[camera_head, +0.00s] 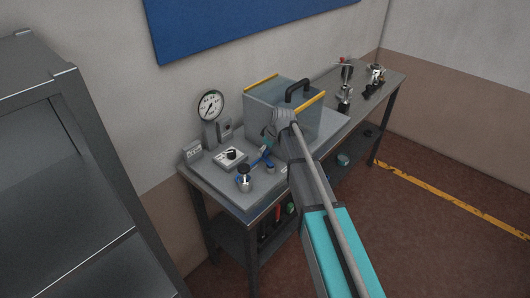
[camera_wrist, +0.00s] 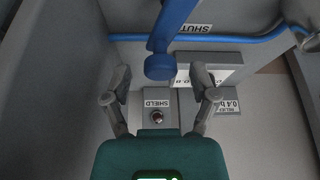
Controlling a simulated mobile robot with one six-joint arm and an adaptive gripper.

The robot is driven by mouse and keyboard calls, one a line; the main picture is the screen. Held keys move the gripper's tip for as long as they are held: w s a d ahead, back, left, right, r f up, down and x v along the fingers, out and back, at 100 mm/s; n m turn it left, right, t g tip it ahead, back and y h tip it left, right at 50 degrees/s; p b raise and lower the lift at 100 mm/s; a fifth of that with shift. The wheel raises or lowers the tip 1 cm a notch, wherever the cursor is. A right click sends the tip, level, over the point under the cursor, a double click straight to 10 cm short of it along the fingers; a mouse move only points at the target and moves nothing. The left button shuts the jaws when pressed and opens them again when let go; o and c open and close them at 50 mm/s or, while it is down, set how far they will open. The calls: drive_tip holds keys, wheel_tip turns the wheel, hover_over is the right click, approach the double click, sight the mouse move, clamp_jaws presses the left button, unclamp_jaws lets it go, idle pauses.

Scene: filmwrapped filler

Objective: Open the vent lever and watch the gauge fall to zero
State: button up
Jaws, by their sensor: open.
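The blue vent lever (camera_wrist: 160,66) hangs down into the wrist view, its rounded end between my open fingertips, with a gap on both sides. A "SHUT" label (camera_wrist: 194,28) shows beside it, upside down. My gripper (camera_wrist: 161,84) is open and empty. In the head view my arm hides most of the gripper, and blue parts (camera_head: 262,157) show beside it on the bench. The round white gauge (camera_head: 210,104) stands at the back left of the bench; its needle is too small to read surely.
A clear box with yellow edges and a black handle (camera_head: 298,90) stands close to my arm. A blue pipe (camera_wrist: 240,40) crosses the wrist view, above a "SHIELD" plate (camera_wrist: 157,108). A valve (camera_head: 244,178) stands at the bench's front left. A grey cabinet (camera_head: 70,170) stands left.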

idle(0.3)
clamp_jaws()
drive_tip(key=shift+m, duration=0.3)
drive_tip(key=m, duration=0.1)
drive_tip(key=d+m+t, duration=0.1)
drive_tip(key=m, duration=0.1)
drive_tip(key=shift+w+d+h, duration=0.1)
drive_tip(key=shift+w+h, duration=0.15)
drive_tip(key=shift+h, duration=0.15)
drive_tip(key=m, duration=0.1)
drive_tip(key=d+m+h, duration=0.1)
drive_tip(key=m, duration=0.1)
drive_tip(key=shift+d+m+t, duration=0.2)
drive_tip(key=shift+m+t, duration=0.1)
drive_tip(key=shift+t, duration=0.1)
drive_tip(key=m, duration=0.1)
drive_tip(key=d+m+h, duration=0.1)
drive_tip(key=m, duration=0.1)
drive_tip(key=shift+s+d+m+h, duration=0.1)
drive_tip(key=shift+d+m+h, duration=0.05)
drive_tip(key=shift+m+h, duration=0.15)
drive_tip(key=shift+s+d+m+h, duration=0.15)
drive_tip(key=shift+d+m+h, duration=0.2)
drive_tip(key=shift+m, duration=0.6)
drive_tip(key=shift+s+d+m+h, duration=0.15)
drive_tip(key=shift+d+m+h, duration=0.15)
drive_tip(key=shift+m, duration=0.65)
